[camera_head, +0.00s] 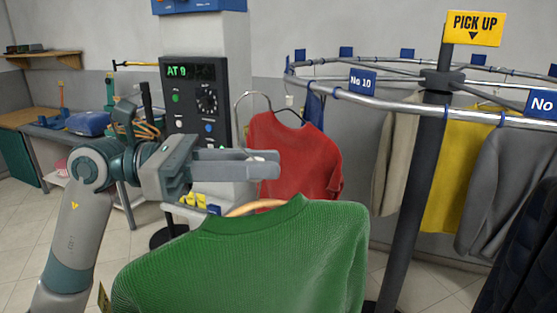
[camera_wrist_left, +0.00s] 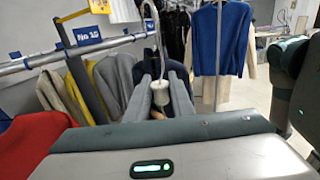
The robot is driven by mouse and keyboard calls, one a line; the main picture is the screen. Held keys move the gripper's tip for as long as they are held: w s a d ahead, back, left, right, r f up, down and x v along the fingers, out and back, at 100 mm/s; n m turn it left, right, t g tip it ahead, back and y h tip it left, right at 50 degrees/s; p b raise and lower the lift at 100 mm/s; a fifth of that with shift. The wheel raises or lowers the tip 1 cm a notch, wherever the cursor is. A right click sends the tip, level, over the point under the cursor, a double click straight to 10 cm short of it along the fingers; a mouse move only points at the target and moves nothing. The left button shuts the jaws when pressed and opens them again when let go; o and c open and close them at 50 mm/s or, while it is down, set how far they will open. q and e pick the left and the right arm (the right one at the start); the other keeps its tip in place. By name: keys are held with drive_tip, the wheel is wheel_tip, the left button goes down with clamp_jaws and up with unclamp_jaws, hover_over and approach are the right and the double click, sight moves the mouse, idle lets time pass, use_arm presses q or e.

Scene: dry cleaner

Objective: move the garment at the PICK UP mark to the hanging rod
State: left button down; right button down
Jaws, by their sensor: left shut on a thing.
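My left gripper (camera_head: 262,164) is shut on the white neck of a hanger (camera_wrist_left: 160,92), whose hook rises above the fingers in the left wrist view. A green knitted garment (camera_head: 250,255) hangs below that gripper on an orange-brown hanger (camera_head: 256,206), in the front of the head view, clear of the floor as far as I see. The yellow PICK UP sign (camera_head: 474,28) stands above the round conveyor rail (camera_head: 400,101). I cannot make out a separate hanging rod. My right gripper is not in view.
A red garment (camera_head: 305,155) hangs just behind the green one. Beige, yellow (camera_head: 455,165) and grey (camera_head: 512,185) garments hang from the rail at right, around a dark post (camera_head: 412,210). A control panel (camera_head: 195,105) stands behind my left gripper. A blue garment (camera_wrist_left: 222,40) hangs farther off.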

use_arm(q)
drive_tip(key=shift+s+a+b, duration=0.1)
drive_tip(key=shift+s+a, duration=0.45)
drive_tip(key=shift+a, duration=0.55)
drive_tip(key=shift+s+a+b, duration=0.1)
drive_tip(key=shift+s+a, duration=0.5)
drive_tip(key=shift+a, duration=0.45)
drive_tip(key=shift+s+a+b, duration=0.1)
drive_tip(key=shift+s+a, duration=0.45)
drive_tip(key=shift+a, duration=0.55)
drive_tip(key=shift+f, duration=0.1)
drive_tip(key=shift+w+f, duration=0.2)
drive_tip(key=shift+f, duration=0.1)
drive_tip(key=w+a+f+n+t+y, duration=0.1)
drive_tip(key=a+f+n+t, duration=0.1)
drive_tip(key=f, duration=0.9)
drive_tip(key=a+f+n+t+y, duration=0.1)
drive_tip(key=f+t, duration=0.3)
drive_tip(key=f, duration=0.7)
drive_tip(key=w+a+f+n+t+y+b, duration=0.1)
drive_tip(key=a+f+n+t, duration=0.2)
drive_tip(key=f, duration=0.8)
drive_tip(key=shift+w+a+f, duration=0.35)
drive_tip(key=shift+a+f, duration=0.05)
drive_tip(key=shift+a, duration=0.05)
drive_tip(key=shift+a, duration=0.1)
